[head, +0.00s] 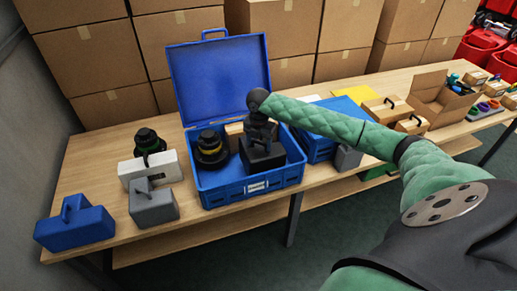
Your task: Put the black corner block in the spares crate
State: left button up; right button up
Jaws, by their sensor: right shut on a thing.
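My right gripper (261,138) points down over an open blue case (222,196) and is shut on a black block (262,158). The block hangs at the right part of the case's opening, near the front wall. I cannot tell whether it touches anything below. The gripper's fingers are dark and hard to tell from the block. The blue case has a raised lid and a pale label on its front. No label readable here marks a spares crate. My left gripper is not in view.
A black round part with a yellow ring (211,150) is in the case's left side. A white block (148,167), a grey block (153,205) and a blue block (75,222) stand to the left. An open cardboard box (430,105) stands to the right. Stacked cartons (175,45) line the back.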

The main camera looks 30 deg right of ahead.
aim_at(259, 149)
jog(key=shift+f+p, duration=0.6)
jog(key=shift+f, duration=1.2)
jog(key=o, duration=1.5)
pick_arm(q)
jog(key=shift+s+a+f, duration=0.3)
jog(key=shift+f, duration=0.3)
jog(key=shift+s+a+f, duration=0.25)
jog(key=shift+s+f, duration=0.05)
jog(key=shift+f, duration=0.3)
pick_arm(e)
jog(key=shift+o, duration=0.2)
jog(key=shift+r, duration=0.1)
jog(key=shift+r, duration=0.15)
notch_tip(259, 149, up, 10)
jog(key=b, duration=0.4)
jog(key=shift+r, duration=0.25)
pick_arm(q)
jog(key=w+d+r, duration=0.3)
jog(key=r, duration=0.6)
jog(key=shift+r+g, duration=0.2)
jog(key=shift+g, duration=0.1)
pick_arm(e)
jog(key=shift+r, duration=0.55)
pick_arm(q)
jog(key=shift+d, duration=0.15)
